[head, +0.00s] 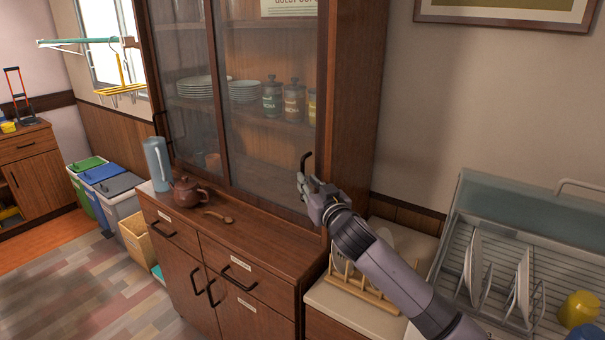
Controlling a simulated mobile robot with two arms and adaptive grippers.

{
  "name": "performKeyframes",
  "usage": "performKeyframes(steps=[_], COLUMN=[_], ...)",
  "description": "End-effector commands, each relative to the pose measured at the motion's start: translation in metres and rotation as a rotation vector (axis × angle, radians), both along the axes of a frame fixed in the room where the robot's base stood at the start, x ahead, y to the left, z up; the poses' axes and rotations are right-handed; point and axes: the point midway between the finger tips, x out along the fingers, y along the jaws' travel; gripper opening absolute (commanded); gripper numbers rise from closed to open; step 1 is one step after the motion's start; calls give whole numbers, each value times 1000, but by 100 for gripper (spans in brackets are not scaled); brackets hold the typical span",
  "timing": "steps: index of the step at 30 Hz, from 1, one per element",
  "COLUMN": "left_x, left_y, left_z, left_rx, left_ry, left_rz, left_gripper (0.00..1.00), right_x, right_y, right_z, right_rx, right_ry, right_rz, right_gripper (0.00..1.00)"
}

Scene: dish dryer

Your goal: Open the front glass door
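The wooden cabinet has two glass doors side by side. The right glass door (262,155) has a dark handle (306,160) near its right edge and spans the right half of the opening. The left glass door (188,110) has its own handle (158,124) at its left edge. Both panels look closed across the cabinet. My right gripper (303,184) is at the lower end of the right door's handle, overlapping it in the picture. Whether its fingers touch or grip the handle is too small to tell. My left gripper is out of view.
A blue pitcher (157,163), a brown teapot (187,193) and a wooden spoon (219,216) sit on the cabinet's counter (252,232). A wooden plate rack (362,288) and a dish dryer (550,232) with plates lie to the right, near my arm.

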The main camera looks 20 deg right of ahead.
Motion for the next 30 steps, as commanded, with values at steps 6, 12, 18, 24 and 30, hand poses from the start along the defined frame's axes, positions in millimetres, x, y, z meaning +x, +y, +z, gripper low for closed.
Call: performKeyframes(steps=[6,12,18,24,30], left_x=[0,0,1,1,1], left_y=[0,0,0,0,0], left_z=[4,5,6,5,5], left_rx=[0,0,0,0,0], left_ry=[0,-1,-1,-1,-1], left_rz=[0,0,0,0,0], left_gripper=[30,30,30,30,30], right_x=[32,45,47,47,47], right_y=[3,3,4,4,4], right_z=[1,0,0,0,0], right_rx=[0,0,0,0,0], right_ry=[1,1,0,1,1], right_rz=[-1,-1,1,0,0], right_gripper=[18,18,18,14,0])
